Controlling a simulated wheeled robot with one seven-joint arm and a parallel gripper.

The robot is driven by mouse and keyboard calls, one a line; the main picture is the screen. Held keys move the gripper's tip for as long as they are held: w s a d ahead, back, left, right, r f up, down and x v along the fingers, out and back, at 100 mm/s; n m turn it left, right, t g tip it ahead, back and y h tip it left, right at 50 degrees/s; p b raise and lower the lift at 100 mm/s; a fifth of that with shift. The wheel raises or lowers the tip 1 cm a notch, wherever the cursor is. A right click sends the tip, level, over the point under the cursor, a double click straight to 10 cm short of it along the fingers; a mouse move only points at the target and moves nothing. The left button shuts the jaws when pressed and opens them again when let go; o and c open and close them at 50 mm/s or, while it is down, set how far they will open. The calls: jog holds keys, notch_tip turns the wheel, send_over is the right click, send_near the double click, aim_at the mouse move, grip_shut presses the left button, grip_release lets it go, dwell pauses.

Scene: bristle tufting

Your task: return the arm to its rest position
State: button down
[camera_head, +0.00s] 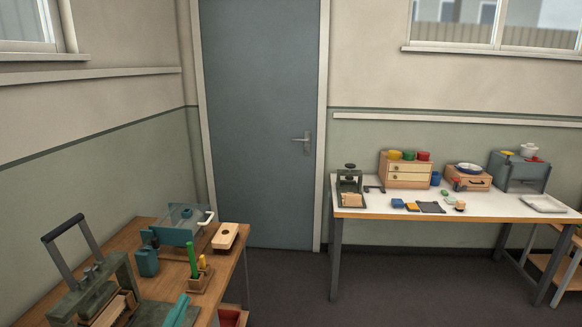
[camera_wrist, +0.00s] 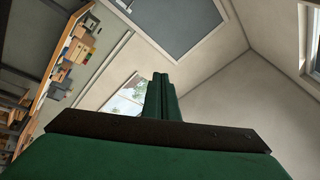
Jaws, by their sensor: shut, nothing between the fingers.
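My gripper (camera_wrist: 160,78) shows in the wrist view, with its two green fingers together and nothing between them. It points up into the room, apart from any table or object. A dark bar crosses in front of the green gripper body. In the wrist view the room appears tilted, with the door (camera_wrist: 180,25) at the top and a bench (camera_wrist: 50,62) at the left. I cannot make out my arm in the head view.
A wooden bench (camera_head: 232,265) at the lower left carries a lever press (camera_head: 95,275), a teal machine (camera_head: 175,232) and a tool holder (camera_head: 199,278). A white-topped table (camera_head: 480,207) at the right holds boxes and small parts. Bare floor (camera_head: 285,285) lies between them.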

jog(key=s+d+f+n+y, duration=0.1)
jog(key=s+d+f+n, duration=0.25)
jog(key=s+d, duration=0.3)
jog(key=s+d+f+n+t+y, duration=0.1)
jog(key=s+d+f+n+y, duration=0.1)
jog(key=s+d+f, duration=0.35)
jog(key=s+d+f+n+y, duration=0.1)
jog(key=s+d+f+n, duration=0.15)
jog(key=s+d, duration=0.5)
jog(key=s+d+f+n+g, duration=0.1)
jog(key=s+d+g, duration=0.1)
jog(key=s, duration=0.6)
jog(key=s+d+f+n+g, duration=0.2)
jog(key=s+d, duration=0.2)
jog(key=s, duration=0.4)
jog(key=s+d+f+n+g, duration=0.2)
jog(key=s+d+g, duration=0.1)
jog(key=s, duration=0.5)
jog(key=shift+s+d+y, duration=0.25)
jog(key=shift+s+y, duration=0.05)
jog(key=shift+w, duration=0.1)
